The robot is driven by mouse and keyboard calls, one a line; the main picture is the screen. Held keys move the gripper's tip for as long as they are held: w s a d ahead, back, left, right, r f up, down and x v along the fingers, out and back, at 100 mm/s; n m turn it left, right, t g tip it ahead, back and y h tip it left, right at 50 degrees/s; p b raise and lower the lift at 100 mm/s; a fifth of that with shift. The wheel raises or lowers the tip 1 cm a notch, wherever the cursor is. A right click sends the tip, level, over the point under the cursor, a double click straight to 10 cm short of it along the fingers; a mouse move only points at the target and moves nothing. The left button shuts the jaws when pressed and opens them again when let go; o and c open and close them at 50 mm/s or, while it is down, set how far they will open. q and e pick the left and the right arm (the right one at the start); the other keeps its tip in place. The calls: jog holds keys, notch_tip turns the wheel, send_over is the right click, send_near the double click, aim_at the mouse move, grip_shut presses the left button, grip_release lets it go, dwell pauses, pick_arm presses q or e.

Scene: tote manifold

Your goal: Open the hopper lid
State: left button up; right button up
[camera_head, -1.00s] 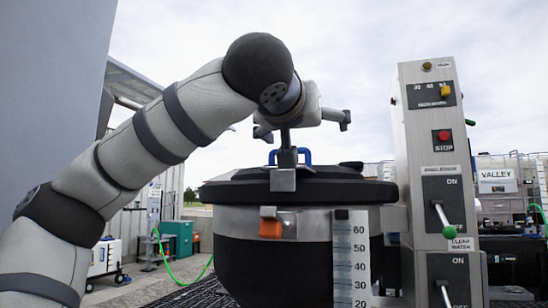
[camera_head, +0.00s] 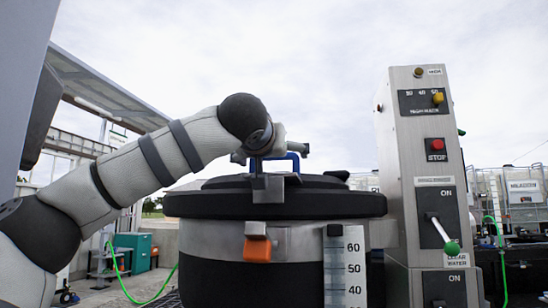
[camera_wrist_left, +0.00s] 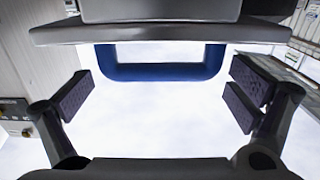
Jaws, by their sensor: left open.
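The hopper lid (camera_head: 275,200) is a thick black disc lying flat and closed on the steel hopper (camera_head: 300,243). A blue loop handle (camera_head: 291,158) stands on top of it. An orange latch tab (camera_head: 257,250) is at the hopper's front rim. My left gripper (camera_head: 278,150) is at the handle, just above the lid; its fingers are small and partly hidden in the head view. My right gripper is out of view.
A steel control column (camera_head: 420,170) with switches and a red stop button (camera_head: 437,144) stands close right of the hopper. A white level scale (camera_head: 344,265) is on the hopper's front. A green cabinet (camera_head: 132,252) is behind at left.

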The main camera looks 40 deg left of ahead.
pick_arm(q)
jog(key=shift+x, duration=1)
jog(key=shift+r, duration=0.1)
jog(key=c, duration=1.4)
jog(key=d+r+m, duration=0.1)
jog(key=r+m, duration=0.1)
jog(key=r, duration=0.1)
jog(key=w+d+r+m, duration=0.1)
jog(key=r+m, duration=0.1)
jog(key=w+d+r+m, duration=0.1)
jog(key=d+r, duration=0.1)
jog(key=r, duration=0.1)
jog(key=shift+r+m, duration=0.3)
jog(key=shift+m, duration=0.1)
